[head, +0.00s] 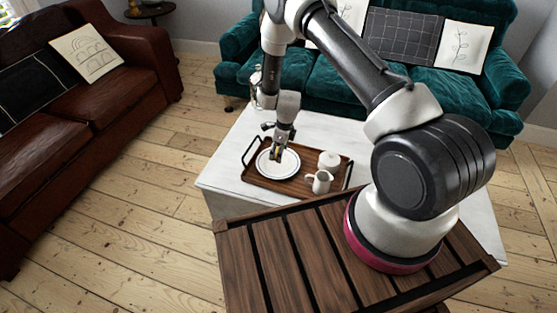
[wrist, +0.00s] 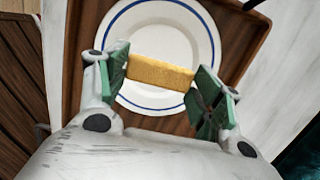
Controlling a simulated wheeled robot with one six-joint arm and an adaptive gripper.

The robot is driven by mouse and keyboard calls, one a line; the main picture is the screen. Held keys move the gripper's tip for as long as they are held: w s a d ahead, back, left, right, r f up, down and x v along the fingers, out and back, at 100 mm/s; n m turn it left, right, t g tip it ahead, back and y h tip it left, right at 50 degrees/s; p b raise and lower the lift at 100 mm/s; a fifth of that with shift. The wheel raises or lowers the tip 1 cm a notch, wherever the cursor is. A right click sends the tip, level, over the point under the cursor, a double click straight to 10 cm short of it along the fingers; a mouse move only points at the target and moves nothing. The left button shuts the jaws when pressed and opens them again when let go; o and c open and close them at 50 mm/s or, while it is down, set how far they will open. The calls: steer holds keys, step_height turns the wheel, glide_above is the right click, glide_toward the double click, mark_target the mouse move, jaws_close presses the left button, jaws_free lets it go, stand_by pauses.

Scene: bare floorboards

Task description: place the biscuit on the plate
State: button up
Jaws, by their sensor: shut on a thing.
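The biscuit (wrist: 160,73) is a golden-brown bar, held lengthwise between the two green-padded fingers of my gripper (wrist: 160,82). In the head view my gripper (head: 277,152) points down over the plate, with a small yellow bit of the biscuit showing between the fingers. The plate (head: 289,166) is white and round with a dark ring, and lies on a wooden tray. In the wrist view the plate (wrist: 160,18) lies behind and beneath the biscuit. I cannot tell whether the biscuit touches the plate.
The tray (head: 262,180) has dark handles and stands on a white table (head: 214,178). A small white jug (head: 320,182) and a lidded white pot (head: 329,161) stand on the tray, right of the plate. A teal sofa (head: 335,72) is behind, a brown sofa (head: 100,110) at left.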

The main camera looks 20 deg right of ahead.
steer(key=shift+f, duration=2.55)
steer(key=shift+f, duration=0.1)
steer(key=o, duration=0.7)
steer(key=shift+o, duration=0.2)
